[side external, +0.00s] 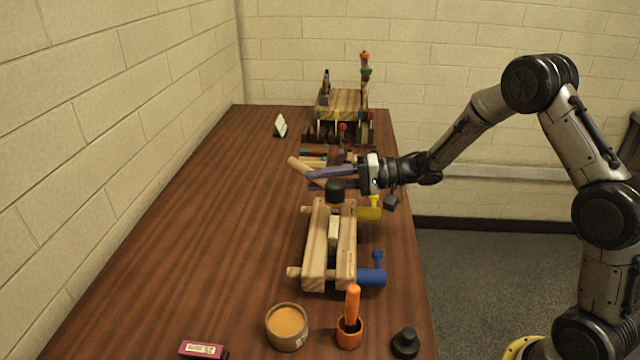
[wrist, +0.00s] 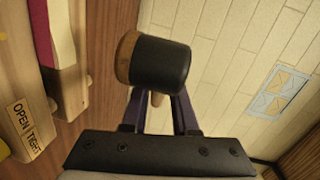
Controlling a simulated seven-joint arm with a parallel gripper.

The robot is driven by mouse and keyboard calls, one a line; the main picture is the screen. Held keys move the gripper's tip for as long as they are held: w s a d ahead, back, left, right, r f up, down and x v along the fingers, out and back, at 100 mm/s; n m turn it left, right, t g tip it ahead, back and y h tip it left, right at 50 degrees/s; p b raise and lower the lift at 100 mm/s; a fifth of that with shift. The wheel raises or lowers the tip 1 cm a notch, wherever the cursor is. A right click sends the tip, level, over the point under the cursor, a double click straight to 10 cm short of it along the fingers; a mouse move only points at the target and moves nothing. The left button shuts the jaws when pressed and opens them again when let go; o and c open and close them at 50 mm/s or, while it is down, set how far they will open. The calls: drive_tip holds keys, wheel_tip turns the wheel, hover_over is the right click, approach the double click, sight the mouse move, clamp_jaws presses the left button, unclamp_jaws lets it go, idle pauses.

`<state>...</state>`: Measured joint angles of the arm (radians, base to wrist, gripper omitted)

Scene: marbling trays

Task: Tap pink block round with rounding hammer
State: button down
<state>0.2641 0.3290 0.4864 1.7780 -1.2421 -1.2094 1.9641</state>
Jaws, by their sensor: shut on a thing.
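My gripper (side external: 314,180) is shut on the rounding hammer, which has a black head (side external: 335,191) and a pale wooden handle (side external: 298,165). In the wrist view, the hammer head (wrist: 155,62) fills the space in front of the purple fingers (wrist: 158,105), its tan face turned left. The hammer is above the far end of a wooden vise (side external: 315,250), apart from the block. A pale block (side external: 333,228) sits between the vise jaws. In the wrist view a pink strip beside a pale one, apparently the pink block (wrist: 65,25), shows at the left edge.
The vise has yellow (side external: 369,211) and blue (side external: 371,276) handles. In front stand a round tub (side external: 287,338), an orange-handled tool in a cup (side external: 349,332), a black knob (side external: 405,343) and a pink labelled box (side external: 203,349). A tool rack (side external: 340,103) stands behind. The table's left is clear.

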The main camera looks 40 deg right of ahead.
drive_tip(key=shift+w+d, duration=0.45)
drive_tip(key=shift+f, duration=1.8)
drive_tip(key=shift+f, duration=0.6)
drive_tip(key=shift+r, duration=0.5)
drive_tip(key=shift+f, duration=0.65)
drive_tip(key=shift+r, duration=2.65)
